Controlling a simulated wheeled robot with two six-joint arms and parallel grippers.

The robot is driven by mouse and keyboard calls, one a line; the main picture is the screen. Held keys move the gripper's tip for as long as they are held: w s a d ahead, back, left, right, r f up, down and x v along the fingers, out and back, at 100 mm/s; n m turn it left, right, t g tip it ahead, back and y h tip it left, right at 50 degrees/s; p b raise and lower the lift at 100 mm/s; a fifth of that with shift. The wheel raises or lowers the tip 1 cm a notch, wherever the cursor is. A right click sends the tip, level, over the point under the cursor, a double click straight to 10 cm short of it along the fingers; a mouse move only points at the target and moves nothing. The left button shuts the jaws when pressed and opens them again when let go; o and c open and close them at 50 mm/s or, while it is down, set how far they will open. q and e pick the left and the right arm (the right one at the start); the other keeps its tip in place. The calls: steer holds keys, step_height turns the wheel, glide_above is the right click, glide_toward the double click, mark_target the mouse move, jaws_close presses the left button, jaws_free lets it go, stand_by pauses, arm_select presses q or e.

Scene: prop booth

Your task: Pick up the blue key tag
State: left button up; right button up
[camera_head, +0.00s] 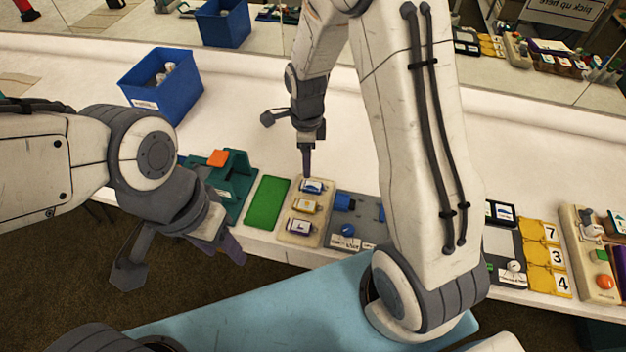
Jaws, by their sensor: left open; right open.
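The blue key tag (313,186) lies at the far end of a beige board (289,238) on the counter. A yellow tag (304,206) and a purple-edged tag (300,226) lie nearer on the same board. My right gripper (288,148) is open and empty, with one finger pointing down just at the far edge of the blue tag in the picture. I cannot tell if it touches. My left gripper (182,262) is open and empty, in front of the counter's near edge, left of the board.
A green pad (267,203) and a dark green stand (236,178) with an orange block (218,158) are left of the board. A grey panel (370,232) with blue parts is right. A blue bin (160,88) stands farther back. The white counter behind the board is clear.

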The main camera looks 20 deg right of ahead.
steer(key=d+f+m, duration=0.2)
glide_above(315, 187)
step_height(315, 187, down, 5)
steer(key=shift+w+r+p, duration=0.15)
steer(key=shift+r+p, duration=0.05)
steer(key=shift+p, duration=0.15)
steer(key=shift+d+f+p, duration=0.1)
steer(key=shift+f+p, duration=0.6)
steer(key=shift+f, duration=2.1)
jaws_close()
